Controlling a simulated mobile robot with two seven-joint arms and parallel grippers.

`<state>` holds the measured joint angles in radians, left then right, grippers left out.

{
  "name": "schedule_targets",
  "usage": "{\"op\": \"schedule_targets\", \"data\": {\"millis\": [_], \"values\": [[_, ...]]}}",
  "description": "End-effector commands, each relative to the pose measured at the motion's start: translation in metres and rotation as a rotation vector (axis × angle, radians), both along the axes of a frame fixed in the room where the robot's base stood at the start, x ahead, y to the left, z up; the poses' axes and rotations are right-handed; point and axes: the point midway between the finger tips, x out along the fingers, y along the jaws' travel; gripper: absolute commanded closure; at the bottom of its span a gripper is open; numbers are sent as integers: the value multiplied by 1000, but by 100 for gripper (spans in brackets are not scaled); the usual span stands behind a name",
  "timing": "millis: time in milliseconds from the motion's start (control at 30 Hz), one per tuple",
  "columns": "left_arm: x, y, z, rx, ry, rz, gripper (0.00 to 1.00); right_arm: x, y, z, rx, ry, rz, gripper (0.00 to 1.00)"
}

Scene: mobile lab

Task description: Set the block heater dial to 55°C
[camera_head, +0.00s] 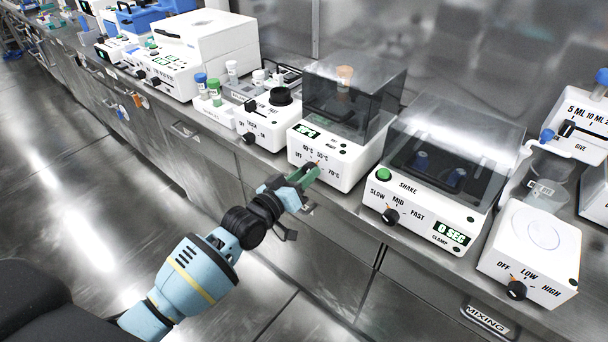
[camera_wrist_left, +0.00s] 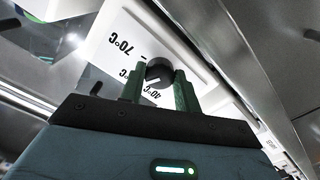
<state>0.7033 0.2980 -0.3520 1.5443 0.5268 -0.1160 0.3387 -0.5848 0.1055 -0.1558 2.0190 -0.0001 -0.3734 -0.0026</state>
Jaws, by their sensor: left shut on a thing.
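The block heater (camera_head: 331,160) is a white box with a smoky clear lid, on the bench in the middle of the head view. Its front carries the labels OFF, 40°C, 55°C and 70°C around a dark dial. The dial (camera_wrist_left: 159,72) shows between the fingers in the wrist view; in the head view the fingertips mostly cover it. My left gripper (camera_head: 306,177) reaches the heater's front from below, its green fingers shut on the dial. They also show in the wrist view (camera_wrist_left: 160,90). I cannot tell which label the dial points at. The heater's small green display is too small to read.
To the right stand a shaker (camera_head: 440,180) with a SLOW/MID/FAST knob and a white stirrer (camera_head: 530,250) with an OFF/LOW/HIGH knob. To the left is a device with a black knob (camera_head: 281,96) and capped tubes. The floor in front of the cabinets is clear.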

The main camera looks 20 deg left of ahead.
Motion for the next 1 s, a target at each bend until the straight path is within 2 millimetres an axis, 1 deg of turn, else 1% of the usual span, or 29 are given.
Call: {"op": "schedule_targets", "data": {"millis": [233,267,400,667,767,867,1000], "values": [[1,1,2,-1,-4,2,91,0,0,0,0,1,0,64],[1,1,2,-1,-4,2,64,0,0,0,0,1,0,64],[0,1,1,-1,-3,2,46,0,0,0,0,1,0,64],[0,0,1,-2,-1,1,46,0,0,0,0,1,-1,64],[-4,2,0,-1,0,0,46,0,0,1,1,0,-1,64],[-13,5,0,-1,0,0,46,1,0,2,0,-1,0,64],[-33,13,0,-1,1,1,46,1,0,3,1,-3,0,64]]}}
